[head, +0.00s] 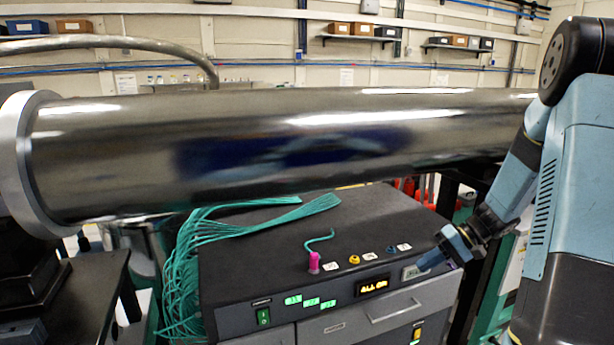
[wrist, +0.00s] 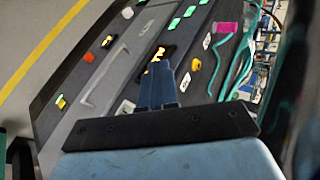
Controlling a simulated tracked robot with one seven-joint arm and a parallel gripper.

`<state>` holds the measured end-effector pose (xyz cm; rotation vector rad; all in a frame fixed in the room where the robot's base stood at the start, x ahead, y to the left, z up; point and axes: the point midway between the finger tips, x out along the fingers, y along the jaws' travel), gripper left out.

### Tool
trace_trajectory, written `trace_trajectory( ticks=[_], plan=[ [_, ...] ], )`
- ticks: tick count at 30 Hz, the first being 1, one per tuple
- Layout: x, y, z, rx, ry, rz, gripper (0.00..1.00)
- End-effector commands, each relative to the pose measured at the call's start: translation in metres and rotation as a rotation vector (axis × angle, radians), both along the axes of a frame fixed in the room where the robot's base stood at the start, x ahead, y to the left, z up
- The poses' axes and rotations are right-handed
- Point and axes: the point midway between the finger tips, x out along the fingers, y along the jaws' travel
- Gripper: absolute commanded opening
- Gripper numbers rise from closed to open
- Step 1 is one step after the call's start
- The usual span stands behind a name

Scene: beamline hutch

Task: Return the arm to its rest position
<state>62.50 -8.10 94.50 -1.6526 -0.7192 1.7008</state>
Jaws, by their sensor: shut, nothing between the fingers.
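My arm comes in from the right side of the head view, bent at the elbow, in light blue and black. My gripper (head: 428,262) is at the right end of the dark control cabinet (head: 235,255), over its front top edge. Its blue fingers are together with nothing between them. In the wrist view my gripper (wrist: 164,64) points along the cabinet's panel, close to the lit amber display. I cannot tell whether the fingertips touch the cabinet.
A large shiny metal pipe (head: 250,150) spans the head view above the cabinet, beside my arm. A pink plug (head: 314,262) with a teal cable stands on the cabinet top. Teal cables (head: 185,265) hang at its left. A drawer handle (head: 394,312) juts from its front. Open floor shows in the wrist view.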

Motion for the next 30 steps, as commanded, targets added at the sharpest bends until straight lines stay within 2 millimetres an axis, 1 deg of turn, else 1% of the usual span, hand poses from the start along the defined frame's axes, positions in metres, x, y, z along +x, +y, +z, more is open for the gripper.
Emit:
trace_trajectory(
  ticks=[1,3,12,21,30],
  plan=[
    [-0.005,0.007,0.012,-0.036,-0.004,0.017,0.00],
    [-0.012,0.015,0.026,-0.084,0.001,0.034,0.00],
    [-0.049,0.043,0.082,-0.296,-0.015,0.077,0.00],
    [-0.092,0.064,0.130,-0.492,-0.074,0.079,0.00],
    [-0.137,0.078,0.171,-0.663,-0.175,0.041,0.00]
  ],
)
